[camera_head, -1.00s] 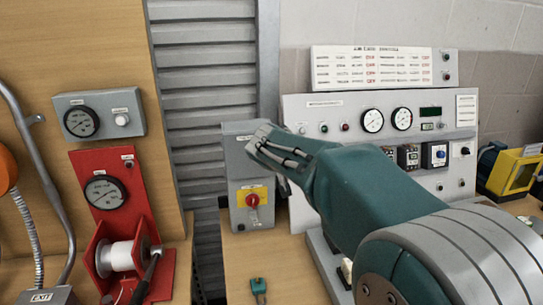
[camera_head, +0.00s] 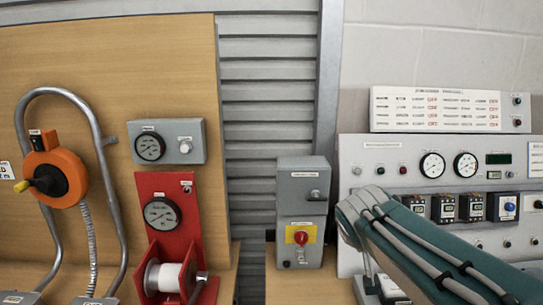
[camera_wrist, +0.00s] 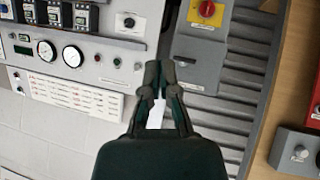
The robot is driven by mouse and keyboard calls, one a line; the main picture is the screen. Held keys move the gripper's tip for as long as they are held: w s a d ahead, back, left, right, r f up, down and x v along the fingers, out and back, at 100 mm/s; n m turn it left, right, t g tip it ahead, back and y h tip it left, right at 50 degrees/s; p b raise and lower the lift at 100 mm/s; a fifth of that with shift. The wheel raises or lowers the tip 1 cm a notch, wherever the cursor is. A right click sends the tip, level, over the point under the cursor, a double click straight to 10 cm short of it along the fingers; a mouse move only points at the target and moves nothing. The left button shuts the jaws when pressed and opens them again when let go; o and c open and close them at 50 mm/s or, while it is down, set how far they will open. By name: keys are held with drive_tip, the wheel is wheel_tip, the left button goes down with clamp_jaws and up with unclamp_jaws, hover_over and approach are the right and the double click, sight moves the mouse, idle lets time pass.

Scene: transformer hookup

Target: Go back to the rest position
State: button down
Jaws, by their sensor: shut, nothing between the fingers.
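My gripper (camera_wrist: 152,72) shows in the wrist view with its two dark fingers together, shut and empty. In that view it points toward the gap between the instrument panel (camera_wrist: 115,50) and the grey switch box (camera_wrist: 195,65), with the picture upside down. It does not seem to touch either. In the head view my green arm with grey cables lies at the lower right, in front of the instrument panel (camera_head: 425,150); the gripper itself cannot be made out there.
The grey switch box with a red knob (camera_head: 301,239) stands left of my arm. Further left are a red gauge stand with a white spool (camera_head: 165,277), a grey gauge box (camera_head: 166,142) and an orange round device (camera_head: 50,175) by a bent pipe. A grey shutter (camera_head: 268,100) is behind.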

drive_tip(key=s+a+f+g+y, duration=0.1)
drive_tip(key=s+f, duration=0.3)
drive_tip(key=s, duration=0.6)
drive_tip(key=s+a+f+g+y, duration=0.1)
drive_tip(key=s+f, duration=0.3)
drive_tip(key=s, duration=0.7)
drive_tip(key=shift+f+m+g+y, duration=0.3)
drive_tip(key=shift+f+g+y, duration=0.1)
drive_tip(key=shift+g, duration=0.3)
drive_tip(key=shift+w+r, duration=0.1)
